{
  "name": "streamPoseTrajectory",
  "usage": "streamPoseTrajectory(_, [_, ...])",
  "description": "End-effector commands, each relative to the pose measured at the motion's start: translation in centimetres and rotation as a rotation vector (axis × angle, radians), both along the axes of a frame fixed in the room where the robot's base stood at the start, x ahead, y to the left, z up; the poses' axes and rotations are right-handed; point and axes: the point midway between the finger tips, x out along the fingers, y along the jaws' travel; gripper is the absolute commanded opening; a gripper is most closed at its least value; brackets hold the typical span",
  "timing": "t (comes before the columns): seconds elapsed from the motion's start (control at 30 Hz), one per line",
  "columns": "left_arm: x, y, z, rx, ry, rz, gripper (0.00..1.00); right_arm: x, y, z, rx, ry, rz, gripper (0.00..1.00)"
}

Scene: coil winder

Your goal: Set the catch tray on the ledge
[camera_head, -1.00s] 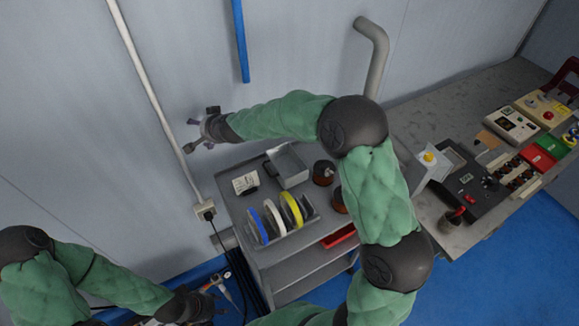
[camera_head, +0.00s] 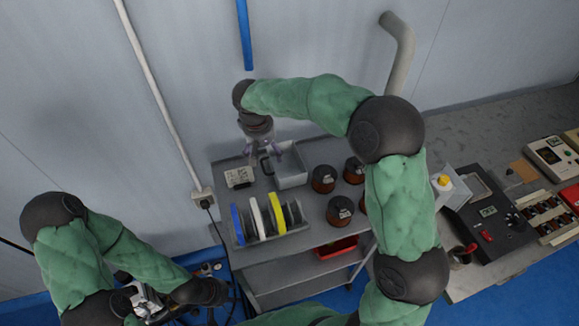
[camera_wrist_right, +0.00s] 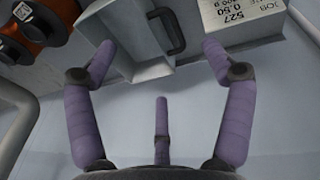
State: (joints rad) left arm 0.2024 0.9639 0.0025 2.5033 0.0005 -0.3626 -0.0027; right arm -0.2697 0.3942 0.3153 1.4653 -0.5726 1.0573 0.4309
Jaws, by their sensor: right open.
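The catch tray, which I take to be the grey open metal box (camera_head: 291,168) with a dark handle, sits at the back of the cart top. It also shows in the right wrist view (camera_wrist_right: 137,58), with its handle toward the gripper's fingers. My right gripper (camera_head: 267,152) is above the back of the cart, beside the tray's handle end. In the right wrist view the right gripper (camera_wrist_right: 158,50) has its fingers spread and holds nothing. My left gripper (camera_head: 207,292) is low at the lower left; its fingers are not clear. I cannot make out which surface is the ledge.
The grey cart (camera_head: 225,190) also holds a labelled block (camera_head: 239,177), a rack with blue, white and yellow spools (camera_head: 257,217), and several copper-coloured coils (camera_head: 324,179). A red bin (camera_head: 337,247) is below. A workbench (camera_head: 470,130) with a machine (camera_head: 490,222) stands right.

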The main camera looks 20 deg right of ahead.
Motion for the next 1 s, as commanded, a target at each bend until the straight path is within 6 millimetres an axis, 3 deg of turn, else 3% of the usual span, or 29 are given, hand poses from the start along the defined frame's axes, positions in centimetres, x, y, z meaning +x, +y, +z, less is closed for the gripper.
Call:
streamPoseTrajectory(0.33, [0.0,0.0,-1.2,0.000,0.000,0.000,0.40,0.5,-0.6,-4.5,-0.001,0.003,-0.001,0.82])
streamPoseTrajectory(0.57, [0.0,0.0,-1.6,0.000,0.000,0.000,0.40,0.8,-0.8,-5.9,0.001,0.001,0.000,0.82])
streamPoseTrajectory(0.9, [0.0,0.0,-3.1,0.000,0.000,0.000,0.40,1.8,-1.5,-10.1,0.001,0.002,0.001,0.82])
streamPoseTrajectory(1.0, [0.0,0.0,-3.2,0.000,0.000,0.000,0.40,1.9,-1.6,-10.5,0.001,0.001,0.000,0.82])
